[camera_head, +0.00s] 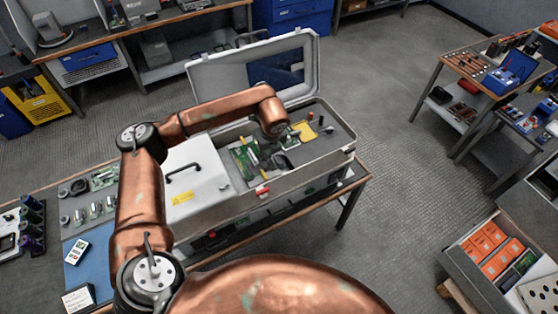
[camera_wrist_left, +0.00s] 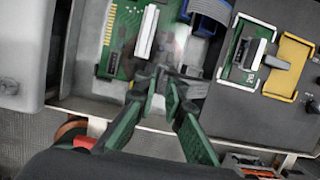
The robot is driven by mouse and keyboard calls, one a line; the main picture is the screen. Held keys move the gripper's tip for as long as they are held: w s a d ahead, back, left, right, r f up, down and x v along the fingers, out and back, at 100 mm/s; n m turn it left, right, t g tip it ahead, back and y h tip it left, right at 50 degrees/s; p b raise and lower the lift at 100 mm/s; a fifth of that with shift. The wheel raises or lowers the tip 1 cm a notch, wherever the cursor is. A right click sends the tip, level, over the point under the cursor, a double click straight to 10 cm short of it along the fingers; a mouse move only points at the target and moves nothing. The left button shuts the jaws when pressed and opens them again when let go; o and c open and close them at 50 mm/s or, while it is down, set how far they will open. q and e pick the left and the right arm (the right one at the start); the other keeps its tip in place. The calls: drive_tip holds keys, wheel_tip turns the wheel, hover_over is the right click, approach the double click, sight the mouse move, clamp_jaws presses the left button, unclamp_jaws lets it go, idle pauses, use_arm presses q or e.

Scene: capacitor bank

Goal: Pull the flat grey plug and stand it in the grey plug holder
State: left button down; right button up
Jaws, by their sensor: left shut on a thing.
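My left gripper (camera_wrist_left: 164,88) has green and dark fingers and is closed over the open case. It is shut on a small dark grey piece at its fingertips, which looks like the flat grey plug; the fingers hide most of it. A grey-blue ribbon cable (camera_wrist_left: 208,14) shows just beyond the fingertips. A light grey-framed holder (camera_wrist_left: 238,25) is on the dark panel to the right in the left wrist view, with a green board and a connector inside. In the head view my left wrist hides most of the gripper. My right gripper is not in view.
The open case (camera_head: 262,205) stands on a bench, its lid (camera_head: 232,80) raised behind. A green circuit board (camera_wrist_left: 125,35) is left of the fingers. A yellow-framed holder (camera_wrist_left: 298,52) sits beside the grey one. A white box (camera_head: 197,180) fills the case's left side.

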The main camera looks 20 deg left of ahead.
use_arm(q)
drive_tip(key=shift+w+d+b, duration=0.6)
drive_tip(key=shift+w+d, duration=0.5)
drive_tip(key=shift+w, duration=0.15)
drive_tip(key=shift+w+d+b, duration=0.4)
drive_tip(key=shift+w+d, duration=0.35)
drive_tip(key=shift+w, duration=0.15)
drive_tip(key=shift+f, duration=0.1)
drive_tip(key=shift+f, duration=0.35)
drive_tip(key=shift+f+b, duration=0.5)
drive_tip(key=shift+b, duration=0.05)
drive_tip(key=shift+f, duration=0.15)
drive_tip(key=shift+f+b, duration=0.3)
drive_tip(key=shift+f, duration=0.05)
